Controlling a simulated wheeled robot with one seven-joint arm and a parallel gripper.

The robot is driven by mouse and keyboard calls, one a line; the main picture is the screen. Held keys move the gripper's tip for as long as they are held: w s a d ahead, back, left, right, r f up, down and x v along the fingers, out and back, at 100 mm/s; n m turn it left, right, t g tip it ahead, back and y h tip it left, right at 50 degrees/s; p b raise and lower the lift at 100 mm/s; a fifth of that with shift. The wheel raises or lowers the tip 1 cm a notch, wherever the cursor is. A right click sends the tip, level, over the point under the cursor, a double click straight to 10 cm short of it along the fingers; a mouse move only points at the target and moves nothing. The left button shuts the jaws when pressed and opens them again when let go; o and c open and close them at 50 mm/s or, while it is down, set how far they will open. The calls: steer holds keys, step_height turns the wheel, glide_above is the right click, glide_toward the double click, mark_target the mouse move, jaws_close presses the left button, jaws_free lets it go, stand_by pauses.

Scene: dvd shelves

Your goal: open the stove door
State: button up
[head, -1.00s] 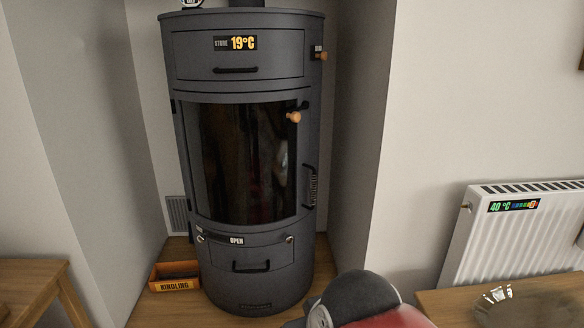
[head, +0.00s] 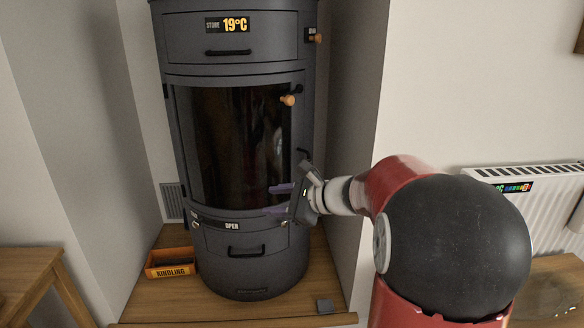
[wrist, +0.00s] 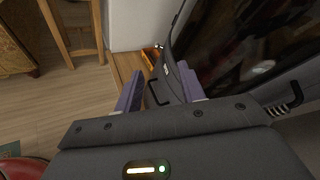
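The dark grey round stove (head: 184,80) stands in the alcove, and its curved glass door (head: 235,145) looks shut. A black side handle (head: 303,153) at the door's right edge is mostly hidden behind my gripper in the head view. In the wrist view a black handle with a silver coil (wrist: 280,109) lies to the right, outside my fingers. A wooden-knobbed lever (head: 289,100) sits at the door's upper right. My gripper (head: 272,200) is open and empty, its purple fingers before the door's lower right. The fingers also show in the wrist view (wrist: 160,72).
Below the door is a lower front with an OPEN label and a black pull (head: 246,251). An orange kindling box (head: 170,263) lies at lower left. A wooden table (head: 30,275) stands left. A white radiator (head: 550,190) is at right. The alcove wall (head: 350,130) is close beside my arm.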

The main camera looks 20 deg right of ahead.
steer(key=w+d+f+m+t+h, duration=0.1)
steer(key=w+d+m+t+h, duration=0.2)
steer(key=d+m, duration=0.45)
steer(key=w+d+f+m+t, duration=0.1)
steer(key=w+d+m+t, duration=0.4)
steer(key=d, duration=0.5)
steer(key=shift+n+g, duration=0.6)
steer(key=shift+n, duration=0.05)
steer(key=x, duration=0.7)
steer(key=shift+w+r+p, duration=0.15)
steer(key=shift+w+p, duration=0.15)
steer(key=shift+p, duration=0.05)
steer(key=shift+w+a, duration=0.2)
steer(key=shift+w, duration=0.2)
steer(key=shift+c, duration=0.3)
jaws_close()
